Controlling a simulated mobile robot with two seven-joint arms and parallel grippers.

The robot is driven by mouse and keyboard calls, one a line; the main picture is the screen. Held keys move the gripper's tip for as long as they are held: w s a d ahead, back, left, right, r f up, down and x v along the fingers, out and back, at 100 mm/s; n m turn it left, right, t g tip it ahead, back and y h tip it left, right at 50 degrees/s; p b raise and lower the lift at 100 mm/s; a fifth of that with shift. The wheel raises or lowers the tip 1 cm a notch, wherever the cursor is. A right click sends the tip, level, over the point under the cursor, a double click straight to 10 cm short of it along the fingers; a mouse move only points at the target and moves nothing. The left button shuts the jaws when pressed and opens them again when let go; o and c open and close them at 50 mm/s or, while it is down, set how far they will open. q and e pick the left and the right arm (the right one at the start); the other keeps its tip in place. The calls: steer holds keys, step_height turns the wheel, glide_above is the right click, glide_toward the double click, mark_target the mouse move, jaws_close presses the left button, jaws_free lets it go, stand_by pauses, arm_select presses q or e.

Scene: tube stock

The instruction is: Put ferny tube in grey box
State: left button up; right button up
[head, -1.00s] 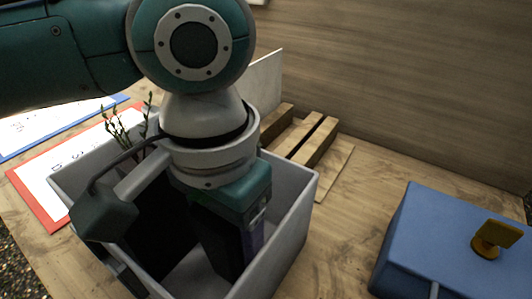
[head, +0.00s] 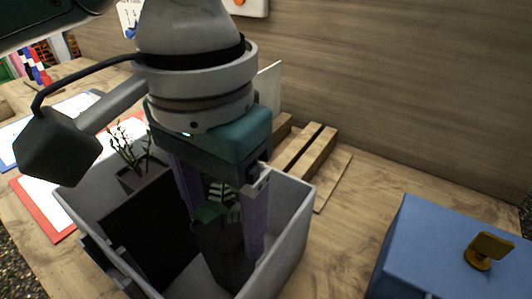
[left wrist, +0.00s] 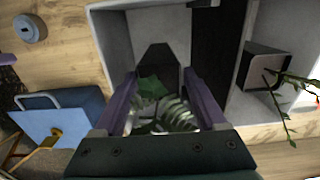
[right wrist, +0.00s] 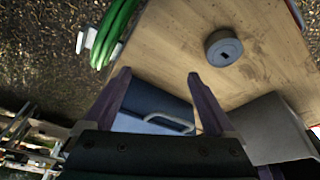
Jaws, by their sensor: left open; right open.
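The ferny tube (head: 222,258), dark with green leaves and striped fronds at its top, stands in the right compartment of the grey box (head: 292,235). My left gripper (head: 222,228) is open above that compartment, its fingers on either side of the fronds. In the left wrist view the fronds (left wrist: 165,112) show between the spread fingers, with the dark tube (left wrist: 158,62) beyond them; whether a finger touches a leaf I cannot tell. My right gripper (right wrist: 158,78) is open and empty, away from the box.
Another dark pot (head: 140,178) with thin budded twigs stands in the box's left compartment, past a dark divider (head: 150,235). A blue box (head: 440,245) with a yellow knob sits at right. A wooden rack (head: 303,150) lies behind. A grey round object (right wrist: 228,47) rests on the table.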

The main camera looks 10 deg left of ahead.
arm_select(q)
step_height(320, 180, up, 6)
steer(key=shift+f+p, duration=0.1)
steer(key=shift+p, duration=0.25)
